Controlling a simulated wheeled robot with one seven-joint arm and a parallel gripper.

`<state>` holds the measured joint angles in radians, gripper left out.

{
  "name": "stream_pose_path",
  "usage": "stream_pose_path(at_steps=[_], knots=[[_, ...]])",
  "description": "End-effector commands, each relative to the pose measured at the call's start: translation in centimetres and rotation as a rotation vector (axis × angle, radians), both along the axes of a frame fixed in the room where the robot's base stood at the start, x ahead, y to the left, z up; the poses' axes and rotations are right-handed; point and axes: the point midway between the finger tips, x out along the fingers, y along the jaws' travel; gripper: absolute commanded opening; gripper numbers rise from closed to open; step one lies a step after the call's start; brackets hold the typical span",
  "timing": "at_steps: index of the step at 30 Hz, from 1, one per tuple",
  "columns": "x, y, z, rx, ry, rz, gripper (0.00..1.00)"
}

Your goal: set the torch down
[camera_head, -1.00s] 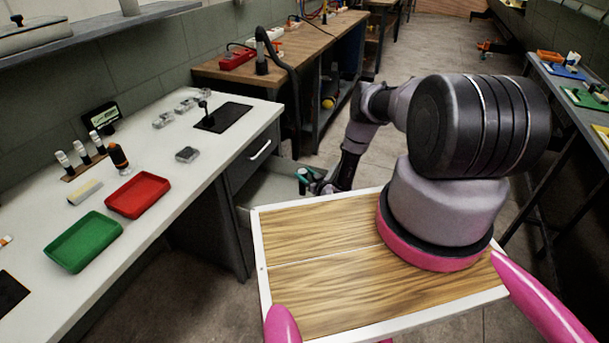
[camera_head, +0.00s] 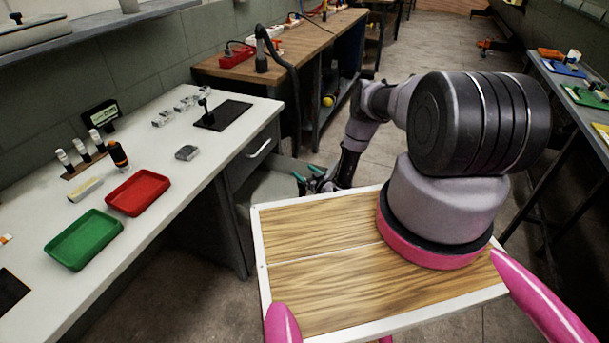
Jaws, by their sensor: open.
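My gripper (camera_head: 308,176) is low beside the right end of the white bench, over or at the pale open drawer (camera_head: 262,187). Its two teal fingertips are spread apart, and I see nothing held between them. I cannot make out a torch at the gripper or in the drawer; the gripper is small here and the drawer's inside is partly hidden. A black cylinder with an orange band (camera_head: 118,155) stands on the white bench, far left of my gripper; I cannot tell whether it is the torch.
The white bench (camera_head: 185,195) holds a red tray (camera_head: 138,193), a green tray (camera_head: 83,239), a black mat (camera_head: 224,116) and small parts. A wooden workbench (camera_head: 300,45) stands behind. Another bench is at the right. Some floor (camera_head: 425,60) is clear.

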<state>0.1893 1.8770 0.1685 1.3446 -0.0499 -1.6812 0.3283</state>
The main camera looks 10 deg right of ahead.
Motion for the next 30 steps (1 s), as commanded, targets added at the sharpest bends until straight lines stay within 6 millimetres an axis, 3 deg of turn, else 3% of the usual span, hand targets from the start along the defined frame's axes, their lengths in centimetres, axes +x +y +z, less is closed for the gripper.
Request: stream_pose_path(at_steps=[9, 16, 23, 30], knots=[[-6.3, -2.5, 1.1, 0.002, 0.003, -0.005, 0.85], [-9.9, -3.7, 1.7, 0.002, 0.002, -0.001, 0.85], [-11.1, -4.1, 2.0, 0.000, -0.001, 0.001, 0.85], [-10.4, -4.4, 2.5, -0.005, 0.005, 0.000, 0.85]])
